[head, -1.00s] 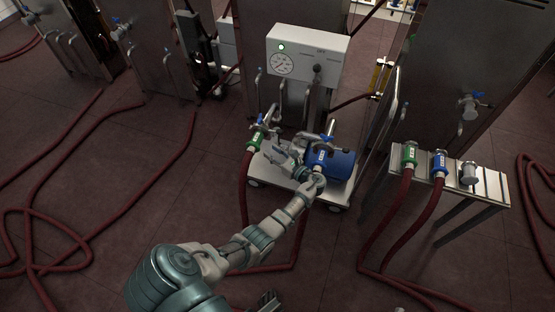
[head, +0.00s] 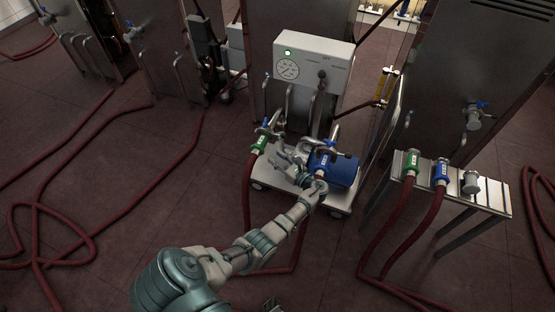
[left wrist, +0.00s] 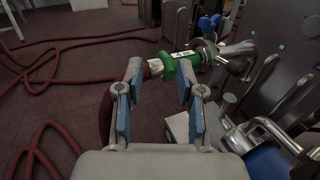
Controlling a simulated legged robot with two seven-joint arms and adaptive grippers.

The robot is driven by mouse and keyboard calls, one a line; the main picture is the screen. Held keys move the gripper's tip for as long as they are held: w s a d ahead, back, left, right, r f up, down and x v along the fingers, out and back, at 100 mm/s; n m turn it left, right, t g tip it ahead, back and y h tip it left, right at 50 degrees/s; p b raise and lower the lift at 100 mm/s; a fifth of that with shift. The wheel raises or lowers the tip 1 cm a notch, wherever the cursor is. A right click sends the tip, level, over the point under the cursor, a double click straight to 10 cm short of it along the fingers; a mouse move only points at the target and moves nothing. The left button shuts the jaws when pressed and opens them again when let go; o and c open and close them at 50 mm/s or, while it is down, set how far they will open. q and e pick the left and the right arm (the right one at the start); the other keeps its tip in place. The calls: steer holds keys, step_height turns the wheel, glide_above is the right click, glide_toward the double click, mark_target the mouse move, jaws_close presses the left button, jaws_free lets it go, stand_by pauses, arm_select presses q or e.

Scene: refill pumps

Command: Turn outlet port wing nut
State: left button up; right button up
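On the pump cart, a green-labelled hose coupling (head: 258,143) joins a red hose to a metal port with a blue valve handle (head: 266,125). In the left wrist view the green coupling (left wrist: 178,67) lies just ahead of the fingertips, with a metal clamp (left wrist: 207,52) at its far end; I cannot clearly make out the wing nut. My left gripper (head: 283,154) is open and empty, to the right of the coupling; its two blue-padded fingers (left wrist: 160,76) are spread, with the hose end between them in view. Contact is not visible. A small part of my right gripper (head: 272,304) shows at the bottom edge.
A blue motor (head: 342,170) and a blue-labelled coupling (head: 320,161) sit close right of my left gripper on the cart (head: 338,205). A side table (head: 492,194) holds green and blue hose ends and a metal cap. Red hoses cross the floor.

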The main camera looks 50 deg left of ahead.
arm_select(q)
steer(key=w+d, duration=0.1)
steer(key=d, duration=1.1)
